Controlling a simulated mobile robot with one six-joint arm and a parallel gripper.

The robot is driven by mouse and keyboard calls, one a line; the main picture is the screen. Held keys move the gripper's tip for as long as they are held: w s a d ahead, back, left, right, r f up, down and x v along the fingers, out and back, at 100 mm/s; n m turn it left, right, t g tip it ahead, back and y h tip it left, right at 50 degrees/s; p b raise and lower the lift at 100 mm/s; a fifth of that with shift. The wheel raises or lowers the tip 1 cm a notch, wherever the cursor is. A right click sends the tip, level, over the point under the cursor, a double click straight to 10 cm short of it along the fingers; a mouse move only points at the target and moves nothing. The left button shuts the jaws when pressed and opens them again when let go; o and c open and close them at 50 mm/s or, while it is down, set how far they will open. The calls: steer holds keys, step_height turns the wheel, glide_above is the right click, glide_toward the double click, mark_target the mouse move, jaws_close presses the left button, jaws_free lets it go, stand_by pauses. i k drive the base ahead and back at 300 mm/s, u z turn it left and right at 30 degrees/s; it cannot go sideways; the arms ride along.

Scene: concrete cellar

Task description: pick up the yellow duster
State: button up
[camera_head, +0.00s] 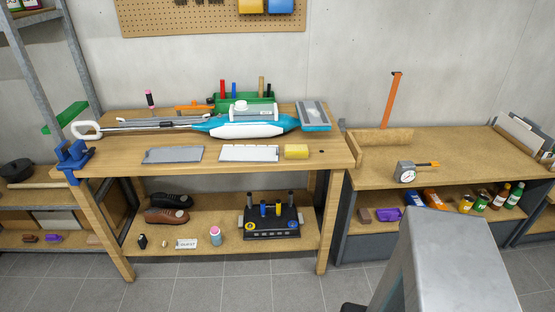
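A small yellow block-like item (296,152), which looks like a folded yellow duster or a sponge, lies on the wooden workbench (225,168). It is near the bench's front edge, towards the right end, just right of a white flat pad. Nothing covers it. My gripper is not in view. A large grey metal part at the lower right seems to be part of my arm.
A blue-and-white long-handled tool (245,126) lies across the bench behind the duster. A white pad (249,153) and a grey pad (173,155) lie beside it. A blue vise (74,158) is at the left corner. A lower bench (450,165) adjoins at right. Tiled floor in front is clear.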

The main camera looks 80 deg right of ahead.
mark_target(291, 151)
steer(key=z, duration=0.2)
steer(key=i, duration=1.35)
steer(key=u, duration=1.65)
steer(key=k, duration=0.1)
steer(key=z, duration=3.15)
